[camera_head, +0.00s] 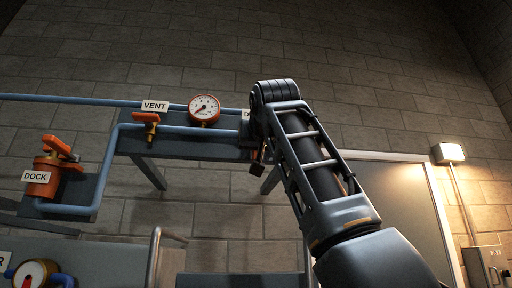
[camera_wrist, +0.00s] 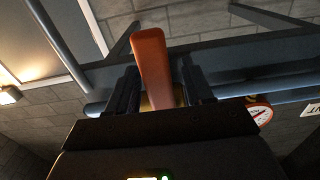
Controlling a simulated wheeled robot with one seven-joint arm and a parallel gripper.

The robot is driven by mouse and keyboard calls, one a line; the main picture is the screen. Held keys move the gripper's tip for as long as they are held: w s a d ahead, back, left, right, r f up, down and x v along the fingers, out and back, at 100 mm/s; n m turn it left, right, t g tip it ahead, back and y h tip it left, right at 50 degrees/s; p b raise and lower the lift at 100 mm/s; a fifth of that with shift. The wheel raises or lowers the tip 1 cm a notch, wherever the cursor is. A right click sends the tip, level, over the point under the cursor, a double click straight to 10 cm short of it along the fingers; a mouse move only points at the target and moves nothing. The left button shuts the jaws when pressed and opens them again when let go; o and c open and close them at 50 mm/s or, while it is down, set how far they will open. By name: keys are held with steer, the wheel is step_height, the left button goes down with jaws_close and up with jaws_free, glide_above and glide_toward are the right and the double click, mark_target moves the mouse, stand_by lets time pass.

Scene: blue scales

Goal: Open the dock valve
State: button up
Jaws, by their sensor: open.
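An orange lever (camera_wrist: 152,65) stands between the two dark fingers of my gripper (camera_wrist: 158,72) in the wrist view. The fingers are open, one on each side of it; I cannot tell whether either touches it. In the head view my gripper (camera_head: 257,164) is mostly hidden by my arm, at the right part of the pipe rack. A label starting with "D" (camera_head: 245,115) is there, the rest covered by my arm. At the far left an orange fitting with an orange handle (camera_head: 57,147) carries a "DOCK" label (camera_head: 36,177).
An orange-handled valve (camera_head: 147,121) sits under a "VENT" label (camera_head: 155,106). A round gauge (camera_head: 204,108) is right of it. Blue pipes (camera_head: 180,130) run along the rack. A lit lamp (camera_head: 450,153) and wall box (camera_head: 489,265) are at right.

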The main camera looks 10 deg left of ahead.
steer(key=shift+w+a, duration=0.1)
steer(key=shift+w, duration=0.15)
jaws_close()
stand_by(0.3)
